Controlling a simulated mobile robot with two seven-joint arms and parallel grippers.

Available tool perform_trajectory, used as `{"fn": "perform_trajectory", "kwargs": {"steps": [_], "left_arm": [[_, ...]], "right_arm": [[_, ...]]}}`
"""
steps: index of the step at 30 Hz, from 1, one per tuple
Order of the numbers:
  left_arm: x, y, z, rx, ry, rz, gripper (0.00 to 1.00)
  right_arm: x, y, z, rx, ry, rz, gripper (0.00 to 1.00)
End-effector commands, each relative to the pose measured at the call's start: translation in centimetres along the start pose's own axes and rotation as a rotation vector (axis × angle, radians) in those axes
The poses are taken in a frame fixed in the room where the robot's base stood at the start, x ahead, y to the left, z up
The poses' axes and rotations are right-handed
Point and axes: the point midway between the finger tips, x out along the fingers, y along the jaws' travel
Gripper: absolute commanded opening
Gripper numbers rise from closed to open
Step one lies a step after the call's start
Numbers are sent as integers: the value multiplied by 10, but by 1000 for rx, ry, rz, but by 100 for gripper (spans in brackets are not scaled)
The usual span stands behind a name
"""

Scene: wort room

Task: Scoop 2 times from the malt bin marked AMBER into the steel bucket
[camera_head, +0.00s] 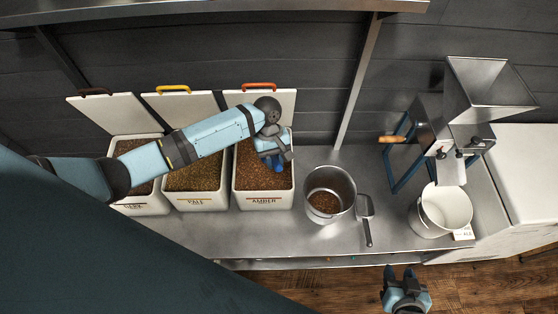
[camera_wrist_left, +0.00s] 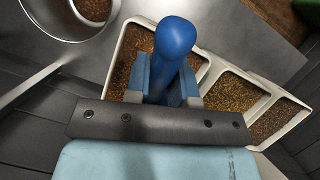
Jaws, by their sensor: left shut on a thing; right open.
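The AMBER bin (camera_head: 263,200) stands open at the right end of the bin row, filled with reddish-brown malt; it also shows in the left wrist view (camera_wrist_left: 121,62). My left gripper (camera_head: 275,157) is over this bin, shut on a blue handle (camera_wrist_left: 174,42), probably a scoop's. Any scoop bowl on it is hidden. The steel bucket (camera_head: 345,211) stands to the right of the bin with brown grain at its bottom. It shows partly at the top left of the left wrist view (camera_wrist_left: 62,32). My right gripper (camera_head: 405,281) is open and empty, low in front of the bench.
The PALE bin (camera_head: 196,205) and a darker-labelled bin (camera_head: 140,209) stand open to the left. A metal scoop (camera_head: 366,212) is beside the bucket. A mill (camera_head: 470,110) stands at right above a white bucket (camera_head: 440,208). Bare bench (camera_head: 275,237) lies in front.

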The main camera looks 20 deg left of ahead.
Motion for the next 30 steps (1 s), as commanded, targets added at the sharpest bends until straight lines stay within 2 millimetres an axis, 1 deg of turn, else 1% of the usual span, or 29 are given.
{"fn": "perform_trajectory", "kwargs": {"steps": [8, 17, 19, 27, 30], "left_arm": [[2, -2, -5, -20, -24, 7, 0], [22, -2, -22, -21, -68, 6, 0], [31, -2, -28, -19, -79, 7, 0], [49, -3, -43, -19, -119, 7, 0], [55, -3, -48, -19, -134, 8, 0]], "right_arm": [[1, 0, 1, 0, 0, 0, 43], [1, 3, -1, -22, 11, -2, 43], [6, 3, 6, -27, 15, -4, 43], [24, -2, 35, -37, 7, -23, 43], [29, -3, 42, -37, 8, -28, 43]]}}
